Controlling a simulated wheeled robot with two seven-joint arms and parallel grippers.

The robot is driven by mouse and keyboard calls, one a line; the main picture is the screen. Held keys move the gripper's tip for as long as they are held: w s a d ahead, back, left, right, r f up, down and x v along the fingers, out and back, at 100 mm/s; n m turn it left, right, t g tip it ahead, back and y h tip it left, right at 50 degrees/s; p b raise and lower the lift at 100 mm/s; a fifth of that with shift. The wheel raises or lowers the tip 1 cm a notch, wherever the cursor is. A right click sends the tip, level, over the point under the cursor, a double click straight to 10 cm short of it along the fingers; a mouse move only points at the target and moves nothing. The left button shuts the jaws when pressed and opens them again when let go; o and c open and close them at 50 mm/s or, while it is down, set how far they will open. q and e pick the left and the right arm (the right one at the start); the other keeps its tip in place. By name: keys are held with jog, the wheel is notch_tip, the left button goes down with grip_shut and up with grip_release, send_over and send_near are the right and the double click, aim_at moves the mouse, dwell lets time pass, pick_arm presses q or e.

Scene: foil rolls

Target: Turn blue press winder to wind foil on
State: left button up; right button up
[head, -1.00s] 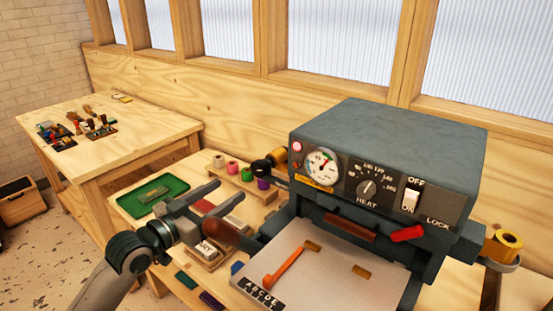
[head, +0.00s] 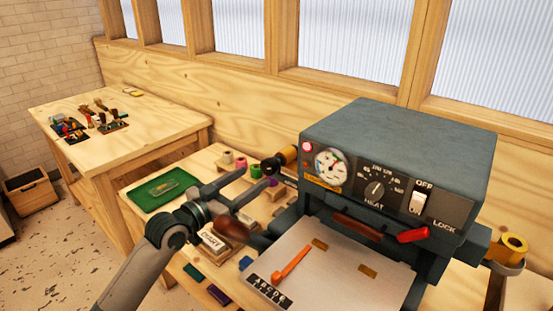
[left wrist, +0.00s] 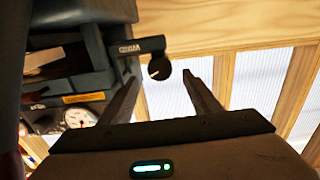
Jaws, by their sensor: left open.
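The blue-grey press (head: 395,140) stands at the right in the head view, with a gauge, HEAT knob and ON/OFF switch on its front. Its winder, a dark round knob (head: 270,166), sticks out at the press's left side near a gold foil roll (head: 289,155). In the left wrist view an arm marked WIND (left wrist: 130,47) ends in the knob (left wrist: 159,68), which shows between my fingers' tips. My left gripper (head: 256,178) is open and empty, its fingers just short of the knob in the head view. Contact is not visible. My right gripper is out of view.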

aim_at(280, 160)
pick_arm(q)
jog(key=p+x, duration=0.2)
jog(key=x, duration=0.9)
jog(key=shift+w+d+p, duration=0.1)
jog(key=shift+w+p, duration=0.1)
jog(key=shift+p, duration=0.2)
jog(key=c, duration=1.1)
